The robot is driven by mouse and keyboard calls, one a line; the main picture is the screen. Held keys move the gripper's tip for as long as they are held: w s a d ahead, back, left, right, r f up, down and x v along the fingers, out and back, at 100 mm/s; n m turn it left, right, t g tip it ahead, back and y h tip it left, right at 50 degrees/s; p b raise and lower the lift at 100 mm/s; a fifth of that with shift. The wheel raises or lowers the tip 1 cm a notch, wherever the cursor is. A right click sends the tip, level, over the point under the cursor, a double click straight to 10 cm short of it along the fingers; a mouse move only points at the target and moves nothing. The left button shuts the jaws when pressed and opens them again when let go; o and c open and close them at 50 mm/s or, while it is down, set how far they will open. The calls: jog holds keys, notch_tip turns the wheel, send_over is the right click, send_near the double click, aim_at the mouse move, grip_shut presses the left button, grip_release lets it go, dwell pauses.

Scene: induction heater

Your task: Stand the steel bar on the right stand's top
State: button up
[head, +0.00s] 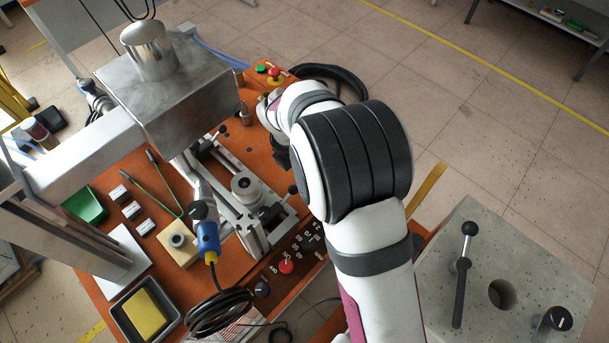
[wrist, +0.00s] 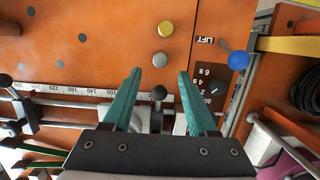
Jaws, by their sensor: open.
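My gripper (wrist: 157,75) shows in the wrist view with two teal fingers spread wide and nothing between them. In the head view my arm hides it. A grey round end (wrist: 160,59), seemingly the steel bar seen end-on, lies just beyond the fingertips, apart from them. A brass-coloured round end (wrist: 165,28) is farther off. In the head view a short grey upright cylinder (head: 246,114) stands on the orange top and may be the bar. A round metal stand (head: 246,187) sits among the rails; I cannot tell whether it is the right stand.
A ruler scale (wrist: 85,88) and rails run across the wrist view. A black knob (wrist: 159,92) is between the fingers' lines, and a blue-knobbed lever (wrist: 238,60) is to the right. The heater box (head: 175,85) overhangs the orange bench. A blue-ended cable (head: 208,240) lies in front.

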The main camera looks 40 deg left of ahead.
jog(key=v, duration=0.6)
